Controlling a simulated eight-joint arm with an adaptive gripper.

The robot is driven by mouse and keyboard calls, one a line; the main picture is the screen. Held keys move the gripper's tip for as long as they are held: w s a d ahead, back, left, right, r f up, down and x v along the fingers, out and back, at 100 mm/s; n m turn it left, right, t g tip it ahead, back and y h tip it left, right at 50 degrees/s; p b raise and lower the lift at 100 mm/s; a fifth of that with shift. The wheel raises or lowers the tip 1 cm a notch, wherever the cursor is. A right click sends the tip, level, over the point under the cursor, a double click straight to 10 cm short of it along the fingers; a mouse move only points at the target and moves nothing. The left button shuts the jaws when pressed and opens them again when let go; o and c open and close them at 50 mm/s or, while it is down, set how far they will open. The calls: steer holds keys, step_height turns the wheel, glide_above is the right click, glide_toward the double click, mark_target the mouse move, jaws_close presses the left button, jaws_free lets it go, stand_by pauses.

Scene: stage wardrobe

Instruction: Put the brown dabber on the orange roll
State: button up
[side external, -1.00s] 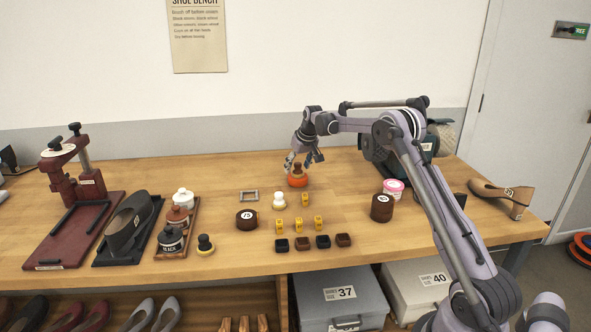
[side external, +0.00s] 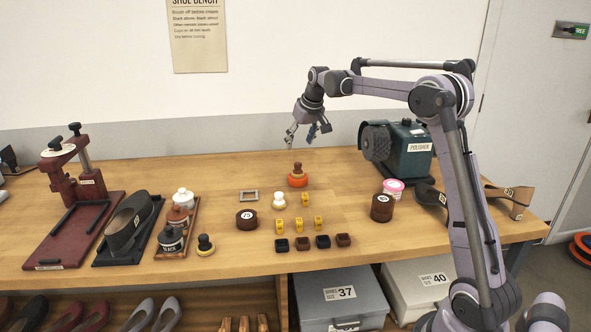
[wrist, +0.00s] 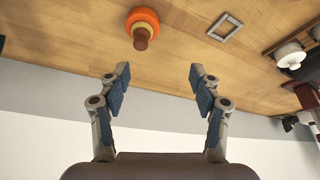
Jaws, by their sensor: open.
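The brown dabber (side external: 298,169) stands upright on top of the orange roll (side external: 298,181) near the middle of the bench. In the wrist view, the brown dabber (wrist: 141,36) shows its handle and a yellowish base resting over the orange roll (wrist: 141,17). My gripper (side external: 304,143) is open and empty, above and apart from the dabber, toward the wall. In the wrist view, the two fingers of my gripper (wrist: 158,88) are spread wide with nothing between them.
A cream dabber (side external: 279,201) and a grey metal frame (side external: 249,196) are on the bench (side external: 345,170) nearby. Yellow blocks (side external: 297,224) and dark blocks stand in front. A polisher (side external: 400,150) stands at right. Brown rolls (side external: 382,208) stand on either side.

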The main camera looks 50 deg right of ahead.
steer(key=s+a+r+n+t, duration=0.1)
steer(key=s+a+r, duration=0.1)
steer(key=s+a, duration=0.5)
steer(key=s+a+r+n, duration=0.1)
steer(key=s+a, duration=0.3)
steer(key=a, duration=0.7)
steer(key=s+a+f+n+t+y, duration=0.1)
steer(key=s+a+f, duration=0.3)
steer(key=s, duration=0.4)
steer(key=s+a+f+n, duration=0.1)
steer(key=s+a+f, duration=0.3)
steer(key=s+a, duration=0.3)
steer(key=shift+s+a+t+y, duration=0.15)
steer(key=shift+s+t+y, duration=0.25)
